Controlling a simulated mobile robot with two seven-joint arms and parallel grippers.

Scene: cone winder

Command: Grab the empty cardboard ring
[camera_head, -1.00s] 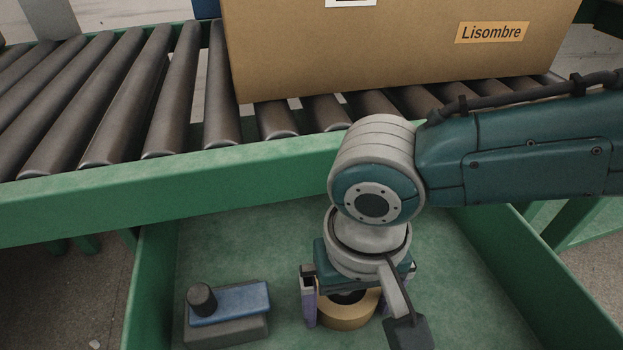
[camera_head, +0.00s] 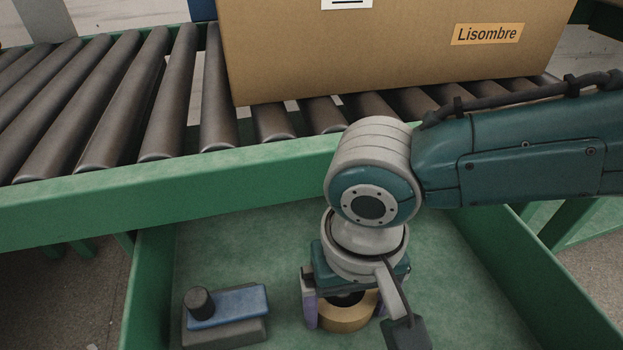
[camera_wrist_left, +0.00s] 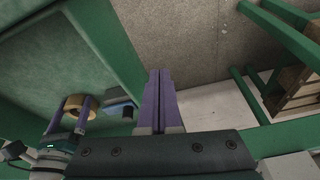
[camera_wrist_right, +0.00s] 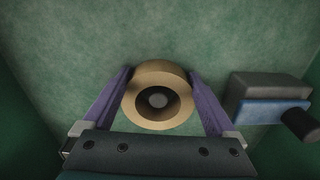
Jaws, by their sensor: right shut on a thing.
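The tan cardboard ring (camera_head: 342,321) lies in the green tray (camera_head: 275,235) under the conveyor. My right gripper (camera_head: 347,312) points down at it and is shut on it. In the right wrist view the ring (camera_wrist_right: 160,73) sits between the two purple fingers, one against each side. Its hole is dark, with a small grey round patch inside. The ring also shows in the left wrist view (camera_wrist_left: 74,104). My left gripper (camera_wrist_left: 158,72) is outside the head view; in its own wrist view its fingers are together and empty.
A grey and blue block with a dark knob (camera_head: 228,310) lies left of the ring in the tray. The roller conveyor (camera_head: 100,110) bears a large carton labelled Lisombre (camera_head: 350,60). A wooden crate (camera_wrist_left: 295,88) shows in the left wrist view.

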